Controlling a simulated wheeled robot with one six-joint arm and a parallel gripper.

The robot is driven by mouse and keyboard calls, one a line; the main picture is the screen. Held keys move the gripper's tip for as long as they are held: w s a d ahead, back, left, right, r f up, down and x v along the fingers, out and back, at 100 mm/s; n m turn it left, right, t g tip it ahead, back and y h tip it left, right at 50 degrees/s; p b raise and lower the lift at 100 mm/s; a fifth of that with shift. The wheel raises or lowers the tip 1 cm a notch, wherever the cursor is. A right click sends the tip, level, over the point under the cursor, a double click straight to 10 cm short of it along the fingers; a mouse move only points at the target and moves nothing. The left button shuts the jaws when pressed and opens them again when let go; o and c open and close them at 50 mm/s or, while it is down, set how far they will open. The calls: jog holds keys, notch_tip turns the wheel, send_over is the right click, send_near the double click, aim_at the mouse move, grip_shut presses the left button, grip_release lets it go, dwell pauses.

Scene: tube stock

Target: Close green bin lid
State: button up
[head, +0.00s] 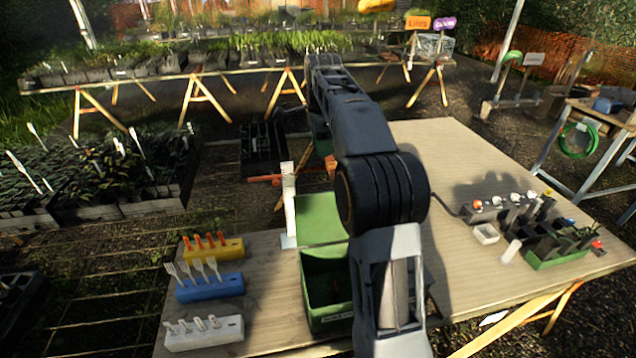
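The green bin (325,295) stands on the near part of the wooden table, left of my arm. Its top is open and the inside looks dark. The green lid (319,218) is swung up and back at the bin's far side, clear of the opening. My arm crosses in front of the bin's right side and hides part of it and of the lid. The arm reaches up and away past the lid. My gripper cannot be made out; no fingertips show. A narrow white upright piece stands at the lid's left edge.
Left of the bin are a yellow block (213,250), a blue block (210,289) and a white block (204,335) holding forks and pegs. The table's (450,160) far right is bare.

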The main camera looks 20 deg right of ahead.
jog(key=f, duration=1.3)
jog(key=shift+w+d+f, duration=0.2)
jog(key=shift+w+f, duration=0.05)
jog(key=shift+f, duration=0.15)
grip_shut()
